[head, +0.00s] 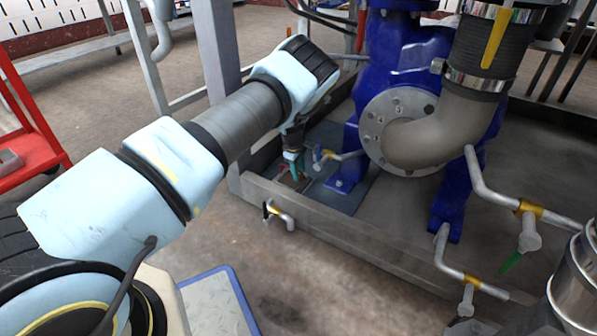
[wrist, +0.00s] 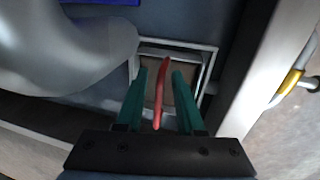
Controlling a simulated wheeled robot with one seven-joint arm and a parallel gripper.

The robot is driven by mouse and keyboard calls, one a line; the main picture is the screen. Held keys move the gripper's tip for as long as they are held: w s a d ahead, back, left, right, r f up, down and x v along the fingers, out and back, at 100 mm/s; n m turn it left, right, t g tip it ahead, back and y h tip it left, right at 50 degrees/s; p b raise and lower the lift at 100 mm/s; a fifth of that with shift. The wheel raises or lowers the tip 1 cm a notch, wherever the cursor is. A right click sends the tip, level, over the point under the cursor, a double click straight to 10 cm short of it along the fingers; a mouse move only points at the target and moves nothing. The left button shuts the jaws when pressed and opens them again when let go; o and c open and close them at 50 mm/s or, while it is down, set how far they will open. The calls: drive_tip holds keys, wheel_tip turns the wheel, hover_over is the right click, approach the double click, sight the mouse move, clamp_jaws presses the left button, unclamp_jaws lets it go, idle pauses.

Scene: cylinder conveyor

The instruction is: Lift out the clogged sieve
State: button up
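A red handle (wrist: 161,92) rises in the wrist view from a brownish sieve (wrist: 183,95) in a square, light-rimmed opening (wrist: 207,62). My gripper (wrist: 160,74) has two green fingers, open, one on each side of the handle. Gaps show between the handle and both fingers. In the head view my gripper (head: 293,168) points down beside the blue pump housing, with a little red (head: 283,176) showing near it. The opening is mostly hidden there, and the sieve's contents are unclear.
A grey pipe (wrist: 62,45) lies close left of the fingers in the wrist view. A frame beam (wrist: 262,65) runs along the right. In the head view a yellow-collared valve pipe (head: 345,156) and blue pump housing (head: 395,60) stand right of my gripper.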

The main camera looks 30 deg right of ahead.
clamp_jaws()
idle(1.0)
idle(0.4)
idle(1.4)
